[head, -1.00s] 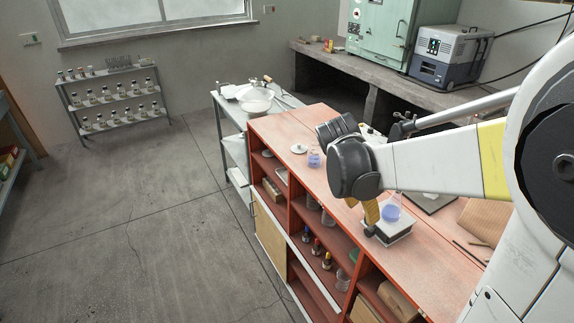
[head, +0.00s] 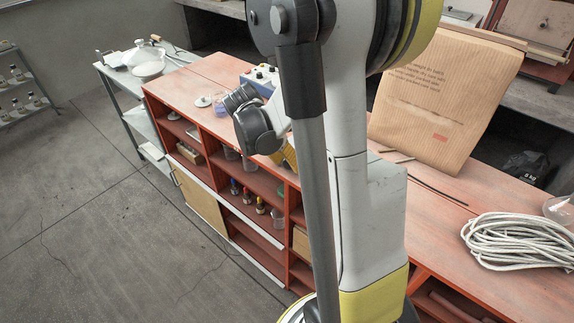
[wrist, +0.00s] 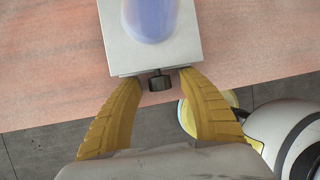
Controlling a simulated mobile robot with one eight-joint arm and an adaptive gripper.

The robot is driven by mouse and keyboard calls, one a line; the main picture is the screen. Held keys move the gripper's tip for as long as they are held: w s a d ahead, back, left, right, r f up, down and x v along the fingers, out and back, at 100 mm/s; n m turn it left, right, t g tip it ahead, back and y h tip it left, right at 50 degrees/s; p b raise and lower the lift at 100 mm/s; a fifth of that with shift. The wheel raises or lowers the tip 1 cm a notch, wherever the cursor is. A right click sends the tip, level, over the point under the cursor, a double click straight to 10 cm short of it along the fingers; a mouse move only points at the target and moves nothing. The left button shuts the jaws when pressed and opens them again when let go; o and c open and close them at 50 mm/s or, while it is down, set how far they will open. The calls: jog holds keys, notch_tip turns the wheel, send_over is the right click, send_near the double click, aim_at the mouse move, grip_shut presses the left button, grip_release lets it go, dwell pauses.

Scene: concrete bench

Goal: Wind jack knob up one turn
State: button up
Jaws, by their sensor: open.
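The jack's dark round knob (wrist: 159,83) shows in the wrist view, on a short stem at the near edge of the pale square jack (wrist: 160,62). A vessel with blue contents (wrist: 150,18) stands on the jack's top. My gripper (wrist: 157,88) is open, its two yellow fingers curving in on either side of the knob. The knob is between the tips, and I see gaps beside it. In the head view my arm hides the jack and knob. Only a bit of yellow finger (head: 290,156) shows there.
The jack stands near the front edge of the red bench (head: 195,85). A blue-and-white instrument (head: 262,76) is behind my wrist. Open shelves with bottles are below.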

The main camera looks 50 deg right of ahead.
grip_shut()
jog(key=shift+s+m+t+p, duration=0.2)
jog(key=shift+m+t+p, duration=0.1)
jog(key=shift+t, duration=0.9)
jog(key=shift+t+y, duration=0.3)
jog(key=shift+t, duration=0.8)
grip_release()
